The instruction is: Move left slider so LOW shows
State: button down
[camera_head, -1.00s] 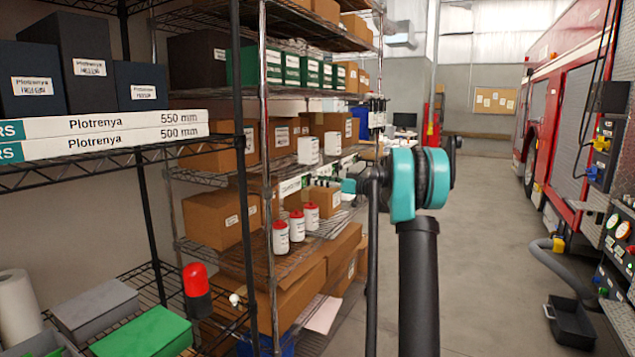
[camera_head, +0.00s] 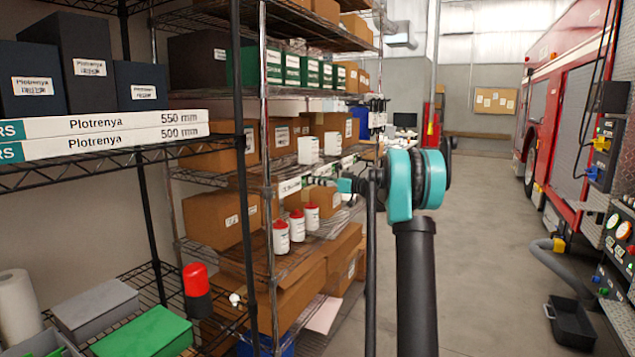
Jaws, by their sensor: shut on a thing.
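My gripper (camera_head: 311,182) is small and dark at the front edge of the middle shelf, just right of a white label strip (camera_head: 289,187). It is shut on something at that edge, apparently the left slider. The slider itself is hidden by the fingers or too small to make out. The lettering on the strip is too small to read, so I cannot tell whether LOW shows. My arm, with a teal and black joint, reaches in from the right.
White bottles with red caps (camera_head: 297,226) stand on the shelf just below my gripper. White containers (camera_head: 308,150) stand above it. A metal post (camera_head: 267,130) rises to the left. The floor (camera_head: 480,260) to the right is open, beside a red truck (camera_head: 560,90).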

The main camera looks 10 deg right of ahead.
aim_at(303, 181)
jog(key=shift+s+a, duration=0.6)
jog(key=shift+s, duration=0.25)
jog(key=shift+s+a, duration=0.6)
jog(key=shift+s, duration=0.2)
jog(key=c, duration=1.4)
grip_release()
jog(key=shift+d, duration=0.15)
jog(key=shift+s+d, duration=0.25)
jog(key=shift+d, duration=0.05)
jog(key=v, duration=1.1)
jog(key=shift+s+a, duration=0.1)
